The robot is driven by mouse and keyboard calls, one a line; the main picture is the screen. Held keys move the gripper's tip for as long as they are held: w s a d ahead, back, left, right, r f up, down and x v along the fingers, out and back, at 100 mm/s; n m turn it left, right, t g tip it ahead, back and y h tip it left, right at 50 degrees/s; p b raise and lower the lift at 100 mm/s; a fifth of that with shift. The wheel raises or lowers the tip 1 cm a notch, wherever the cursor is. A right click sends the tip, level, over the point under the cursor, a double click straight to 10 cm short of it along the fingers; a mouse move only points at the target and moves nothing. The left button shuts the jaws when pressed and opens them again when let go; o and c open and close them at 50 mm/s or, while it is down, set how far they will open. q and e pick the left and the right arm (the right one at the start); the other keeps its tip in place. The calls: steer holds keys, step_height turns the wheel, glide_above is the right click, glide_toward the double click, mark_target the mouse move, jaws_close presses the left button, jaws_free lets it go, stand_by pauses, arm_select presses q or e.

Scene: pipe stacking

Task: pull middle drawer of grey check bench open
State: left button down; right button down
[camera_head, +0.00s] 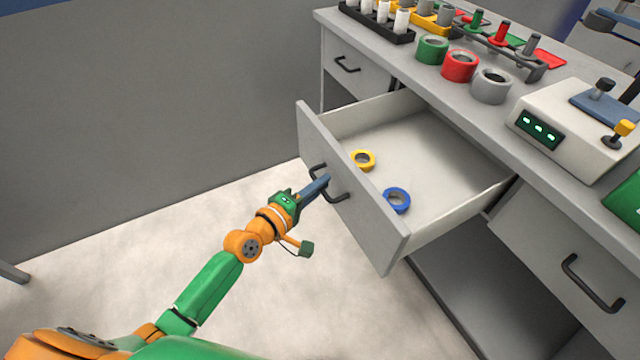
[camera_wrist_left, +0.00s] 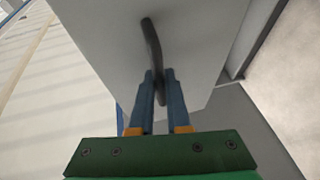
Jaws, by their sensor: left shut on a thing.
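The middle drawer (camera_head: 350,195) of the grey bench (camera_head: 420,75) stands well out from the bench, its white inside in view. A yellow ring (camera_head: 363,160) and a blue ring (camera_head: 397,200) lie in it. My left gripper (camera_head: 318,187) is shut on the drawer's black handle (camera_head: 340,194). In the left wrist view the two blue fingers (camera_wrist_left: 160,85) sit on either side of the handle (camera_wrist_left: 152,42), in front of the drawer's front panel (camera_wrist_left: 200,40). My right gripper is not in view.
The bench top holds green, red and grey rings (camera_head: 460,66), a peg rack (camera_head: 500,48) and a white device (camera_head: 570,125) with small levers. Closed drawers (camera_head: 355,65) flank the open one. The floor (camera_head: 130,260) in front is clear. A grey wall (camera_head: 150,100) stands at left.

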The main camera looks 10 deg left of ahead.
arm_select(q)
steer(key=c, duration=0.9)
jaws_free()
steer(key=p+v, duration=0.1)
steer(key=v, duration=0.6)
